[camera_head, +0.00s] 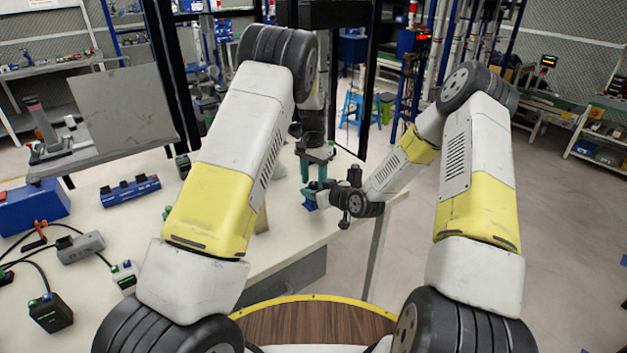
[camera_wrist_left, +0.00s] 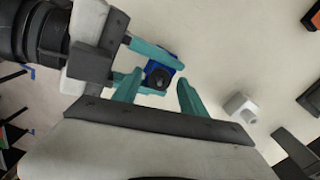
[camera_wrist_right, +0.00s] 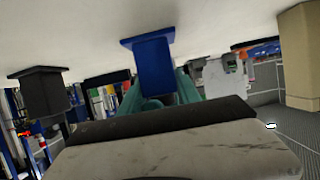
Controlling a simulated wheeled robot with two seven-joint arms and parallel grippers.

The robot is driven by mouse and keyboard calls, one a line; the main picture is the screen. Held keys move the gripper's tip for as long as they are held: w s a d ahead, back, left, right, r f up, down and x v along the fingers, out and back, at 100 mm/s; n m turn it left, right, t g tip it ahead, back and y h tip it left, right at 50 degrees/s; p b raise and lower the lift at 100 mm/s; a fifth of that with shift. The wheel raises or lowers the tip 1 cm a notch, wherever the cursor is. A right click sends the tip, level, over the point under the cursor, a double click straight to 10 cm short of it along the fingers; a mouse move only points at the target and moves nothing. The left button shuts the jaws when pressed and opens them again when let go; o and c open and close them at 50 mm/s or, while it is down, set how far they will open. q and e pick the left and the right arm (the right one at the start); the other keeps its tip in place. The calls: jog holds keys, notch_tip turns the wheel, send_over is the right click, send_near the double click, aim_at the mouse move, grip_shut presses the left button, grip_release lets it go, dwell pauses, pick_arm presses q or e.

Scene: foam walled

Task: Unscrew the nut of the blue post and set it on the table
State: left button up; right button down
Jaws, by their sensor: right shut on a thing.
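The blue post (camera_head: 309,204) stands on the table near its right edge. In the left wrist view it shows as a blue square (camera_wrist_left: 151,68) with a dark round piece (camera_wrist_left: 160,78) on top, likely the nut. My right gripper (camera_head: 313,194) comes in from the right and is shut on the post, whose blue body (camera_wrist_right: 153,66) shows in the right wrist view. My left gripper (camera_head: 316,168) points down from above. Its teal fingers are apart in the left wrist view (camera_wrist_left: 159,82), over the post's top. I cannot tell whether they touch the nut.
A blue fixture (camera_head: 130,190), a grey device (camera_head: 80,247) with cables and a black box (camera_head: 50,312) lie at the left of the table. A tan block (camera_wrist_right: 298,57) and a dark block (camera_wrist_right: 42,93) stand near the post. A white block (camera_wrist_left: 240,107) is nearby.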

pick_arm(q)
jog(key=shift+r, duration=2.3)
jog(key=shift+c, duration=0.3)
jog(key=shift+r+m, duration=1.45)
jog(key=shift+m, duration=0.25)
notch_tip(320, 180, down, 8)
jog(key=shift+r, duration=0.25)
grip_shut()
jog(key=shift+n, duration=1.7)
